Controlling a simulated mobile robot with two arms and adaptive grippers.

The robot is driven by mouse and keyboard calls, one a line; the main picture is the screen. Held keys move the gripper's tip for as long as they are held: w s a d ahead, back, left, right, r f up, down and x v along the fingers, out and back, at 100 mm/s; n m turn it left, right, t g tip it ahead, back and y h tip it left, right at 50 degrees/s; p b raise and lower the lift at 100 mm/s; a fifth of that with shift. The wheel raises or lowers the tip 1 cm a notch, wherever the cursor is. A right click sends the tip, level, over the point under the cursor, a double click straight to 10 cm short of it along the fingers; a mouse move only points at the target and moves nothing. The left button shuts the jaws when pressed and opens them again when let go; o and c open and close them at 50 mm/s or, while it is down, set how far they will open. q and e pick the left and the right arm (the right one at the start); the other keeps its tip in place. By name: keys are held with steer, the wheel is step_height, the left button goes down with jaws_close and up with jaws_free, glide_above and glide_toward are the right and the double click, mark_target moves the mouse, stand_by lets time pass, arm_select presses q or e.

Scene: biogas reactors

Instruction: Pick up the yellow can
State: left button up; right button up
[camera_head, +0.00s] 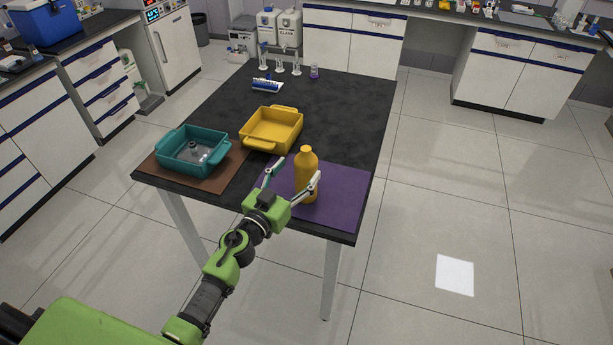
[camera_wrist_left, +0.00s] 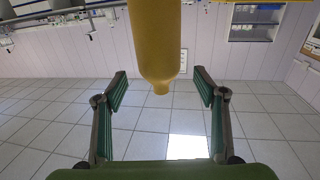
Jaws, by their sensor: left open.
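The yellow can (camera_head: 306,164) is bottle-shaped with a narrow neck. It stands upright on a purple mat (camera_head: 345,197) at the near right of the black table. My left gripper (camera_head: 292,176) is open at the can, with one finger on the can's left and the other overlapping its right side in the head view. In the left wrist view the can (camera_wrist_left: 156,40) appears neck down, centred between the spread fingers (camera_wrist_left: 160,84), with visible gaps on both sides. I cannot tell how deep it sits between them. My right gripper is not in view.
A yellow tray (camera_head: 272,147) stands behind and left of the can. A teal tray (camera_head: 170,157) holding a clear item (camera_head: 195,153) sits on a brown mat (camera_head: 215,187). A blue-and-white rack (camera_head: 267,86) and glassware stand at the far end. The table's right half behind the can is clear.

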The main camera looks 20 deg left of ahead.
mark_target(306, 161)
arm_select(q)
steer(key=w, duration=0.1)
steer(key=w+b, duration=0.1)
steer(key=w, duration=0.1)
steer(key=w+d, duration=0.1)
steer(key=w, duration=0.1)
steer(key=shift+w+f, duration=0.15)
steer(key=shift+f, duration=0.2)
steer(key=shift+r, duration=0.1)
steer(key=c, duration=1.7)
jaws_close()
steer(key=shift+r, duration=0.15)
